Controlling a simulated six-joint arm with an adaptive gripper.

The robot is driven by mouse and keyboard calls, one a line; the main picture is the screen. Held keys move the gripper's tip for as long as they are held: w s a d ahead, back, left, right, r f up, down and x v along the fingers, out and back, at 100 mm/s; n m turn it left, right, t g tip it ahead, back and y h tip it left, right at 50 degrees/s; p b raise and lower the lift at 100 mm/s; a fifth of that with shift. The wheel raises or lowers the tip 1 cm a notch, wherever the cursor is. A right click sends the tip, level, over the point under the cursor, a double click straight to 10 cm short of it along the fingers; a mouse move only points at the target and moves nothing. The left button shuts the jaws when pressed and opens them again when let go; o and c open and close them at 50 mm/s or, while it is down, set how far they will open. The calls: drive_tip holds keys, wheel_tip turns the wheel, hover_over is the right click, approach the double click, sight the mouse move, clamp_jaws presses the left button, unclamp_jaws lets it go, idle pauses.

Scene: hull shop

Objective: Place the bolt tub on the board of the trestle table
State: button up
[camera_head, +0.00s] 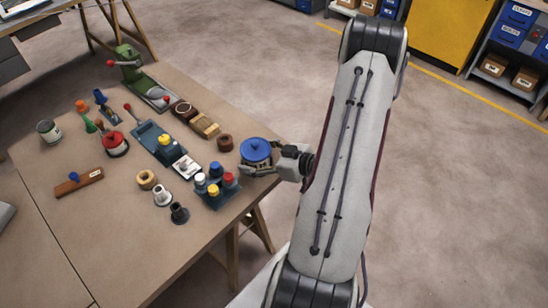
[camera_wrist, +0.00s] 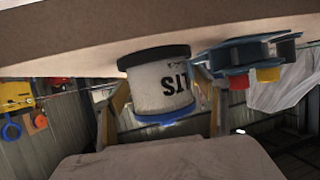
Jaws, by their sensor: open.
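The bolt tub (camera_head: 256,151), pale with a blue lid, is upright at the right edge of the trestle table's board (camera_head: 125,245). The wrist view is upside down; there the tub (camera_wrist: 160,85) shows part of its dark lettering, its black base against the board (camera_wrist: 90,32) and its blue lid lowest. My gripper (camera_head: 261,168) is open, low at the tub's near right side. Its fingers are partly hidden by the tub, and I cannot tell whether they touch it.
A dark holder with coloured caps (camera_head: 216,190) stands just left of the tub. A brown ring (camera_head: 225,142) is behind it. Several tools and pots fill the board's middle. The front of the board is clear.

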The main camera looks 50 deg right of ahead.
drive_tip(key=v, duration=1.2)
idle(0.3)
drive_tip(key=shift+d, duration=0.1)
idle(0.6)
